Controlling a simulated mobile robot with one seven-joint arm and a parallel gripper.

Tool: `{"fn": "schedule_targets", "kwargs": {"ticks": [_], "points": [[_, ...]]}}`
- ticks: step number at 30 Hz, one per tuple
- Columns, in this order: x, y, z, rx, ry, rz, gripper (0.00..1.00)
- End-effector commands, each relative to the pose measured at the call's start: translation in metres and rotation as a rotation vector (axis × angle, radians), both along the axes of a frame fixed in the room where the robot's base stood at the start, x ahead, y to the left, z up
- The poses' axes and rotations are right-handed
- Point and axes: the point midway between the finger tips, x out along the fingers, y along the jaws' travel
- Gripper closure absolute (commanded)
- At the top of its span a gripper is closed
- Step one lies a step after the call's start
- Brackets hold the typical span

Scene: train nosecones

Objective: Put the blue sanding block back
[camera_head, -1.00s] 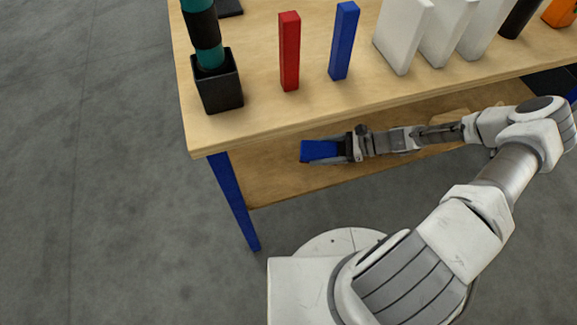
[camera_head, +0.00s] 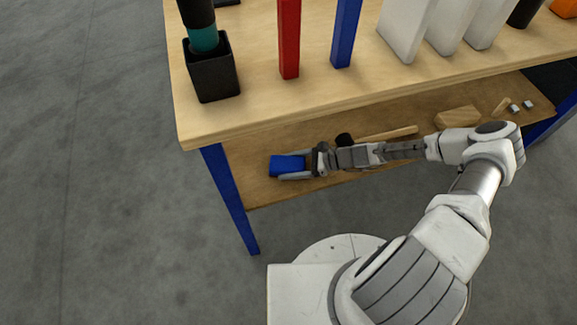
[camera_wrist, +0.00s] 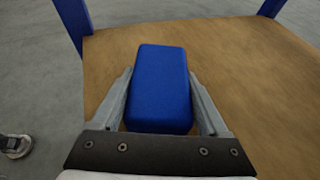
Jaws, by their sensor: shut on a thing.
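The blue sanding block (camera_head: 287,164) is a rounded blue block. My gripper (camera_head: 285,165) is shut on it, with one finger along each long side. In the wrist view the blue sanding block (camera_wrist: 160,88) lies between the two grey fingers of my gripper (camera_wrist: 162,95) and points away from the palm. The lower shelf (camera_head: 245,185) of the workbench is beneath the block, toward its left end. I cannot tell whether the block touches the shelf.
The bench top (camera_head: 255,110) overhangs the shelf. A blue leg (camera_head: 230,200) stands left of the block. On the shelf's right lie a wooden block (camera_head: 458,117) and small grey pieces. On top stand a black holder (camera_head: 212,75), a red bar (camera_head: 289,40) and a blue bar (camera_head: 345,35).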

Motion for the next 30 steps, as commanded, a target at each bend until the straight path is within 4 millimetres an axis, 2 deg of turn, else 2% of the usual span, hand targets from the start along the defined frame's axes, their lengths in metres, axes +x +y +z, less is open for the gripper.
{"fn": "schedule_targets", "kwargs": {"ticks": [7,8,11,21,26,30], "points": [[0.000,0.000,-0.003,0.001,-0.001,0.000,0.99],[0.000,0.000,-0.002,0.000,-0.001,0.000,0.19],[0.000,0.000,-0.002,0.000,-0.001,0.000,0.01],[0.000,-0.001,0.004,0.000,-0.001,-0.001,0.00],[-0.002,-0.026,0.014,-0.003,-0.002,-0.003,0.00],[-0.005,-0.055,0.026,-0.005,-0.002,-0.003,0.00]]}}
